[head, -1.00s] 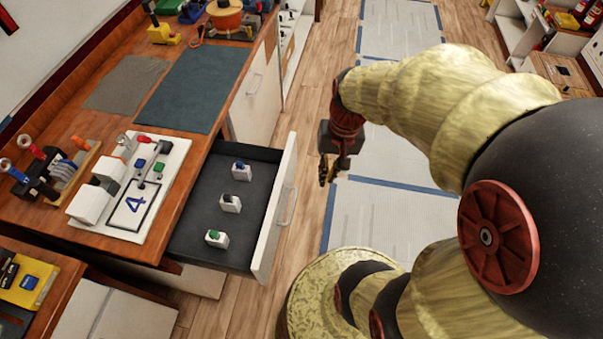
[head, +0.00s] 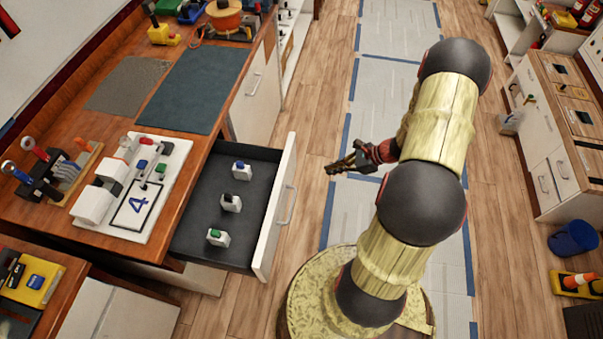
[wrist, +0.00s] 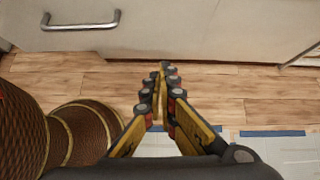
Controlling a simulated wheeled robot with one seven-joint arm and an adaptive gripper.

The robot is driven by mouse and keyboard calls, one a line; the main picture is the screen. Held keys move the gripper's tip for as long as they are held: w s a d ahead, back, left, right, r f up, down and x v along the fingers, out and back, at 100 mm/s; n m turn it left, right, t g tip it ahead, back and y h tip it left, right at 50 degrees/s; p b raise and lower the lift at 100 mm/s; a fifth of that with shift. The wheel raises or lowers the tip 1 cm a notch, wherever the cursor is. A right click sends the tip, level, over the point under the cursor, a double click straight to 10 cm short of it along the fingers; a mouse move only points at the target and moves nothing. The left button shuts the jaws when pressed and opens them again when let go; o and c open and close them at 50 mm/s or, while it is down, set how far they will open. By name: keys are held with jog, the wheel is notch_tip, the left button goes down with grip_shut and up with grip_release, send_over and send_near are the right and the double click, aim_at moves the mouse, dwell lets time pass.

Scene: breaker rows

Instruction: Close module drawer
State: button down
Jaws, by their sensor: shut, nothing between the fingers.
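The module drawer (head: 192,240) is pulled out of the wooden workbench. Its white front (head: 275,215) faces right and carries a metal handle (head: 287,205).
The bench top holds a white board marked 4 (head: 133,206) and a dark mat (head: 192,91). A closed cabinet (head: 258,100) stands beyond the drawer. Wooden floor (head: 310,130) lies open between.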

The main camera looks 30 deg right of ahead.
jog(key=b, duration=0.3)
send_near(292, 176)
notch_tip(292, 176, down, 3)
jog(key=s, duration=0.1)
jog(key=shift+m, duration=0.4)
jog(key=shift+w+a+r+b, duration=0.1)
jog(key=shift+w+a+b, duration=0.35)
jog(key=shift+w+a, duration=1.05)
jog(key=w+a+b, duration=0.3)
jog(key=w+a, duration=1.7)
jog(key=shift+w+a+b, duration=0.1)
jog(key=shift+a+b, duration=0.05)
jog(key=shift+b, duration=0.2)
jog(key=shift+w, duration=0.1)
jog(key=shift+a, duration=0.1)
